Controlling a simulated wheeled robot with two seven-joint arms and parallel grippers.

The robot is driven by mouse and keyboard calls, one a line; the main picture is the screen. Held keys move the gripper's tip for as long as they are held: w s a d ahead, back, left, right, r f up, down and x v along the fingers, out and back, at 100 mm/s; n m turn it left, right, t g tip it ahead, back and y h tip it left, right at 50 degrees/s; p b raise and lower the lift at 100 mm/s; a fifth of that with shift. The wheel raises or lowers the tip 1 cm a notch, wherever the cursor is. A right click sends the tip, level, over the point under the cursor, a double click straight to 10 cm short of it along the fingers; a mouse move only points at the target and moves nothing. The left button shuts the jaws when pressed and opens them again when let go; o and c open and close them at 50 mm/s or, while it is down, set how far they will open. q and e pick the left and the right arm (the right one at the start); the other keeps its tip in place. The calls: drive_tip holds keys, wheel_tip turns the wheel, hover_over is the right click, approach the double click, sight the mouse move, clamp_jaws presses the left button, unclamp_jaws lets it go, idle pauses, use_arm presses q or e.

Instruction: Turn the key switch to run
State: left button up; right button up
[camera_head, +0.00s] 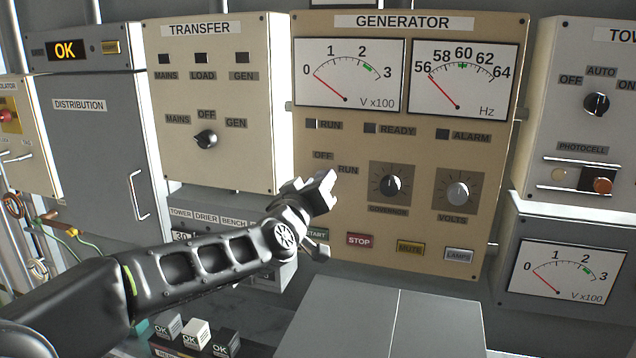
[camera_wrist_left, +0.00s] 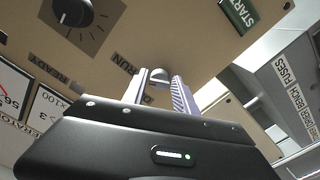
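The key switch sits on the tan generator panel (camera_head: 340,235), by the OFF and RUN labels. In the head view my left gripper (camera_head: 322,190) covers it. In the left wrist view a small grey rounded piece, likely the key switch (camera_wrist_left: 158,75), shows between the fingertips of my left gripper (camera_wrist_left: 161,84). The fingers are apart, one on each side of it. I cannot tell whether either finger touches it. The RUN label (camera_head: 348,170) is just right of the gripper in the head view. My right gripper is not in view.
The governor knob (camera_head: 391,185) and volts knob (camera_head: 458,193) are right of the gripper. Below are the START button (camera_head: 316,234), partly hidden, and the red STOP button (camera_head: 359,240). The transfer panel (camera_head: 235,165) stands to the left. Meter needles rest at the low end.

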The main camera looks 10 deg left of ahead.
use_arm(q)
drive_tip(key=shift+o, duration=1.3)
drive_tip(key=shift+r, duration=0.1)
drive_tip(key=s+b, duration=0.1)
drive_tip(key=s, duration=0.6)
drive_tip(key=shift+s+a, duration=0.25)
drive_tip(key=shift+s, duration=0.15)
